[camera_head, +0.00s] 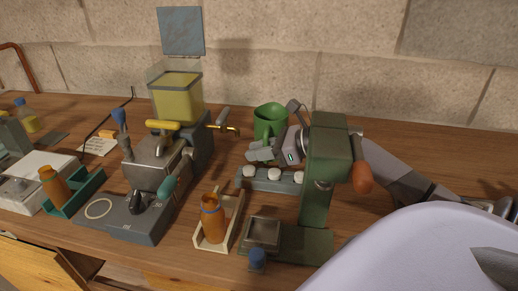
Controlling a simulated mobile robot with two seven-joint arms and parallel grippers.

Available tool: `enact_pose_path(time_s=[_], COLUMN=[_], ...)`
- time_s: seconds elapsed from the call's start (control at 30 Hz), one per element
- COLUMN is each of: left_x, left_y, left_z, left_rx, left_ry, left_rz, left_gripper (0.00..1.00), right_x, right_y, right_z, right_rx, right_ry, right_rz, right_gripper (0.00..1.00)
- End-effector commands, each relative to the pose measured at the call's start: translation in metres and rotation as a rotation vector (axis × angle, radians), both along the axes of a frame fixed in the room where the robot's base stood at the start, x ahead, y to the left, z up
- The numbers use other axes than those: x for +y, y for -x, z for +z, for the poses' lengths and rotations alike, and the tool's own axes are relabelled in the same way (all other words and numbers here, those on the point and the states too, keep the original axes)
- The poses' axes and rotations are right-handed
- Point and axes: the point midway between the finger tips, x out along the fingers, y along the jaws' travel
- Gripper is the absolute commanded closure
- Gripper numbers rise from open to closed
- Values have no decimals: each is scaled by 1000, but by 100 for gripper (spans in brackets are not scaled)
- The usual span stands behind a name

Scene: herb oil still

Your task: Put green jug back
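The green jug (271,114) stands upright toward the back of the wooden worktop, right of the machine with the yellow-filled clear tank. Its handle side faces the front. My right gripper (264,149) comes in from the right, behind the green press, and its fingers are at the front of the jug, close to the handle. The fingers overlap the jug's lower part, so I cannot tell whether they are closed on the handle or only beside it. The jug's base is hidden. My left gripper is not in view.
The green press (326,165) with an orange knob stands in front of my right arm. A grey rail with white knobs (270,180) lies before the jug. An amber bottle (213,219) stands in a pale tray. The tank machine (177,99), with its brass tap, stands left.

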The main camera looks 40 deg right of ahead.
Motion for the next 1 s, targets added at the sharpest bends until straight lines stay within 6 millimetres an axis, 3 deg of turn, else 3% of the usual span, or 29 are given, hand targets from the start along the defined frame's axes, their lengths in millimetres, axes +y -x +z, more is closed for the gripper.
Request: enact_pose_path(time_s=[0.4, 0.67, 1.0], left_x=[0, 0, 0], left_y=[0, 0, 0], left_z=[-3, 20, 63], left_rx=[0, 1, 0], left_ry=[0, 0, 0], left_rz=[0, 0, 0], left_gripper=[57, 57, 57], right_x=[0, -12, -39], right_y=[0, 19, 61], right_z=[2, 16, 38], right_rx=[0, 5, 6], right_ry=[1, -2, -4], right_rz=[0, -1, -3], right_gripper=[56, 56, 56])
